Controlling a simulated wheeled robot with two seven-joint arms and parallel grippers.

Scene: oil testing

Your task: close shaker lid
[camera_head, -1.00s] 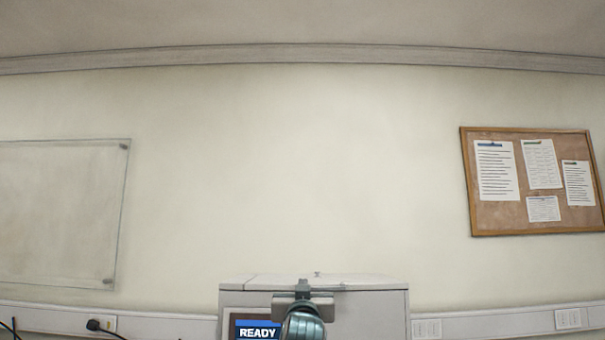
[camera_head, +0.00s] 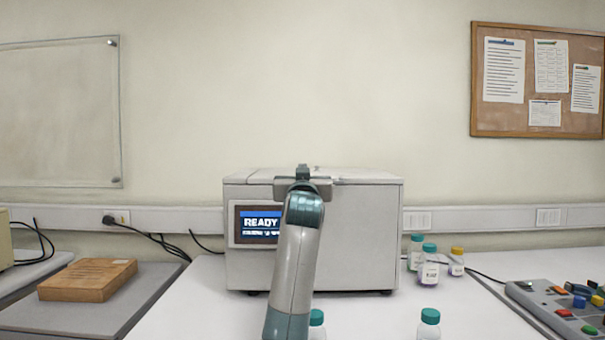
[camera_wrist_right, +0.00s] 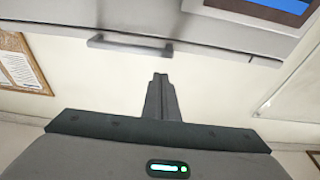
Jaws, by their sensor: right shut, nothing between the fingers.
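The shaker (camera_head: 350,230) is a grey box on the white bench, with a blue READY screen on its front left. Its lid (camera_head: 363,174) lies flat across the top; I cannot tell whether it is fully seated. In the right wrist view, turned upside down, the lid handle (camera_wrist_right: 130,47) is a grey bar on the front edge. My right gripper (camera_head: 303,172) is at the lid's front edge, with my arm hiding part of the shaker's front. Its fingers (camera_wrist_right: 161,80) are together and empty, beside the handle and apart from it in the picture. My left gripper is not in view.
Several capped bottles (camera_head: 429,268) stand right of the shaker, and more are near the front edge of view. A control box with coloured buttons (camera_head: 565,308) is at far right. A wooden block (camera_head: 88,279) lies on a grey surface at left. Cables run along the wall.

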